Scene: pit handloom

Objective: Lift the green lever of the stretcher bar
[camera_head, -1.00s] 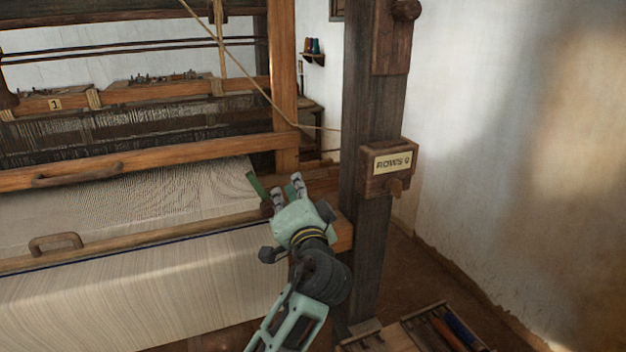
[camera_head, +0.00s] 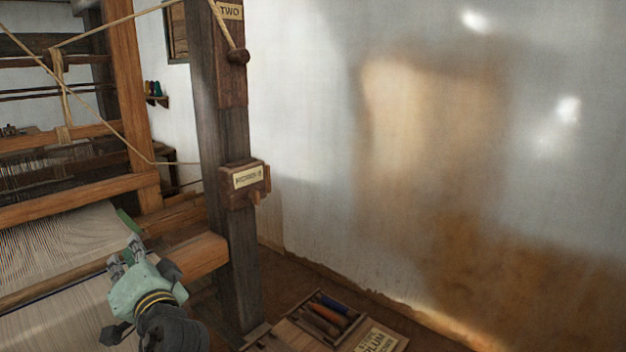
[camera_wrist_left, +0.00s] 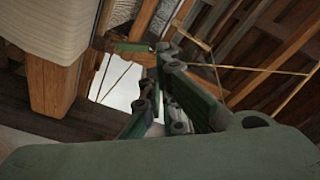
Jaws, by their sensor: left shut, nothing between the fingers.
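The green lever (camera_head: 128,222) stands tilted at the right edge of the cloth, near the loom's side frame, in the head view. My left gripper (camera_head: 125,258) is just below it in that view, with its fingers pointing up toward it. The fingers are shut and hold nothing. In the left wrist view the green lever (camera_wrist_left: 128,46) shows beyond the fingertips, and my left gripper (camera_wrist_left: 166,58) reaches up close to its right end. I cannot tell whether they touch. The stretcher bar is hard to make out. My right gripper is not in view.
The woven cloth (camera_head: 60,245) lies left of the gripper. A wooden beam end (camera_head: 195,257) and a dark upright post (camera_head: 228,130) with a row-counter box (camera_head: 244,182) stand to the right. An open tray (camera_head: 322,312) of tools lies low by the wall.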

